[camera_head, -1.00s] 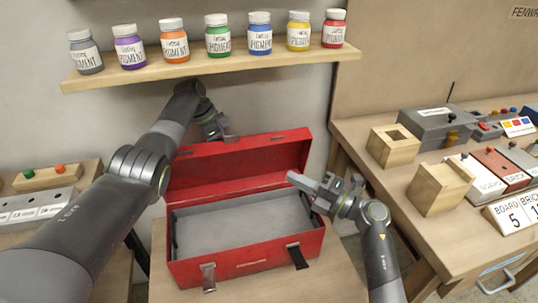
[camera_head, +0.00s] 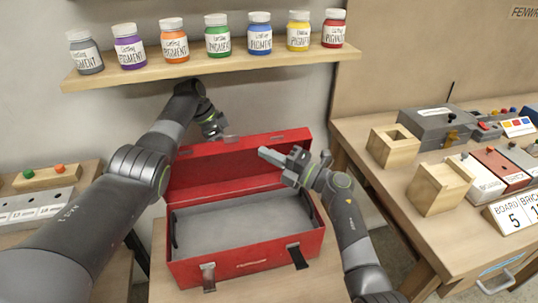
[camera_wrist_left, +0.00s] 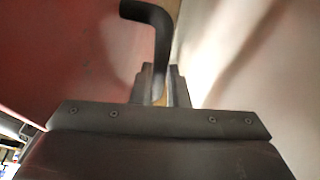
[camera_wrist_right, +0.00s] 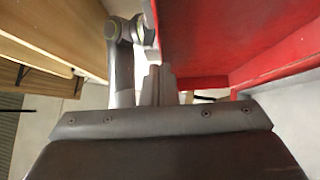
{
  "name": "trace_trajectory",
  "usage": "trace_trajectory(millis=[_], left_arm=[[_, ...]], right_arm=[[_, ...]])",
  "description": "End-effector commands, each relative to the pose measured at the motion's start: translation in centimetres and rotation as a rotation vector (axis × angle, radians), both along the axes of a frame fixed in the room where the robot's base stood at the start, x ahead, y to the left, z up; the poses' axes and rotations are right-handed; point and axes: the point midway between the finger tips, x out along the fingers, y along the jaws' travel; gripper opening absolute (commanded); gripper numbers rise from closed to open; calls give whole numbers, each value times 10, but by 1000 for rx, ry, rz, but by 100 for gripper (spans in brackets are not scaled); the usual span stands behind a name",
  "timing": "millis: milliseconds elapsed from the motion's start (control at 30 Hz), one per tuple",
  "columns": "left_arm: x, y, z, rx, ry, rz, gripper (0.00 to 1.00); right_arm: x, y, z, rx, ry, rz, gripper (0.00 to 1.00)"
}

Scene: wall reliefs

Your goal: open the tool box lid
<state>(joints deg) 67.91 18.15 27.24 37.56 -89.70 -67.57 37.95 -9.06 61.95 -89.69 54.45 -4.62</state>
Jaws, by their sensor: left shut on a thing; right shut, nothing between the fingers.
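The red tool box (camera_head: 240,266) stands on the table with its lid (camera_head: 215,172) raised and leaning back, its grey interior exposed and empty. My left gripper (camera_head: 222,137) is behind the top edge of the lid, partly hidden. In the left wrist view its fingers (camera_wrist_left: 160,85) are shut on a black curved handle (camera_wrist_left: 152,18) beside the lid's red outer face (camera_wrist_left: 60,50). My right gripper (camera_head: 266,154) is shut and empty, in front of the lid's right part and above the box. In the right wrist view its closed fingers (camera_wrist_right: 158,85) are beside red panels.
Two dark latches (camera_head: 208,277) hang on the box front. A wooden shelf (camera_head: 215,68) with several pigment jars runs above the lid and my left arm. A bench (camera_head: 455,240) with wooden blocks and boxes stands to the right. Another table with a numbered board (camera_head: 35,206) is at left.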

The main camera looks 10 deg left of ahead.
Motion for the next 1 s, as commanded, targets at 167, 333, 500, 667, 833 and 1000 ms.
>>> trace_trajectory(millis=[167,333,500,667,833,1000], left_arm=[[2,2,1,4,-10,6,0],[2,2,1,4,-11,5,0],[1,-1,1,-2,-4,-2,0],[-1,-5,-1,-9,4,-9,0],[-1,-5,-1,-8,5,-7,32],[-1,-5,-1,-8,4,-7,36]], right_arm=[[0,0,0,-1,1,0,0],[10,5,4,-14,28,1,0],[19,8,6,-25,55,-4,0],[19,8,6,-25,54,-6,0],[19,9,7,-24,53,-3,0],[18,10,8,-23,53,-1,0]])
